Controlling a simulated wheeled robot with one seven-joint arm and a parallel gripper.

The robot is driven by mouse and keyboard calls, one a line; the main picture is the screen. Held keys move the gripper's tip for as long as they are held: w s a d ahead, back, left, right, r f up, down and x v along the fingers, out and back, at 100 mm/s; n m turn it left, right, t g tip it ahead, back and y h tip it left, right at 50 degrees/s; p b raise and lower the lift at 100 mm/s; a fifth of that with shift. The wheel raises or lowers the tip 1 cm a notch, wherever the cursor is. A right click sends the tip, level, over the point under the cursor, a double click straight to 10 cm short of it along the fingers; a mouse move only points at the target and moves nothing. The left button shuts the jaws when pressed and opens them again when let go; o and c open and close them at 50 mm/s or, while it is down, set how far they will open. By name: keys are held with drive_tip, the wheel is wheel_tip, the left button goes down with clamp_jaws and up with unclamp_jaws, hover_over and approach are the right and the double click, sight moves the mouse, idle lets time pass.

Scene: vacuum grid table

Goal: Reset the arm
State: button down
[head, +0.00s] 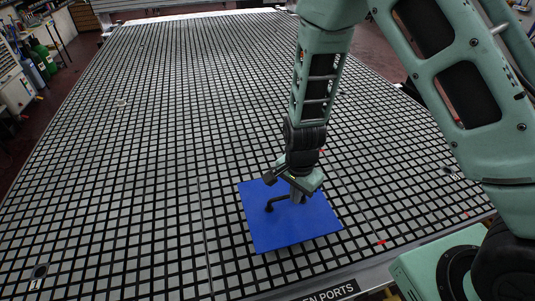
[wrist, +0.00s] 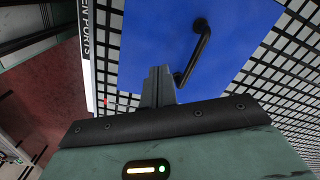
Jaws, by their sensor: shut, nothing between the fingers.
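My arm reaches down from the upper right in the head view. My gripper (head: 297,198) is over the right part of a blue plate (head: 285,232) on the grid table. In the wrist view the fingers of my gripper (wrist: 159,73) are together with nothing between them. The blue plate fills the upper middle of the wrist view (wrist: 150,35). A black bar handle (wrist: 203,45) stands on the plate, apart from the fingertips in that picture. In the head view the handle (head: 269,206) shows just left of my gripper, partly hidden by it.
The gridded table (head: 150,150) is wide and mostly clear to the left and back. Its front edge carries a label strip (head: 335,291). Small red marks (head: 381,242) lie right of the plate. Green cylinders (head: 42,52) stand off the table at far left.

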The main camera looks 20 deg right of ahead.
drive_tip(key=s+a+r+n+y+b, duration=0.1)
drive_tip(key=s+a+r+n+b, duration=0.3)
drive_tip(key=a+n, duration=0.1)
drive_tip(key=s+r+n+b, duration=0.3)
drive_tip(key=s+n+b, duration=0.1)
drive_tip(key=s+n, duration=0.3)
drive_tip(key=s+a+r+n+b, duration=0.1)
drive_tip(key=s+r+n+b, duration=0.2)
drive_tip(key=s+n, duration=0.4)
drive_tip(key=shift+s+a+n+b, duration=0.15)
drive_tip(key=shift+s+n+b, duration=0.25)
drive_tip(key=shift+s+b, duration=0.2)
drive_tip(key=shift+r, duration=0.1)
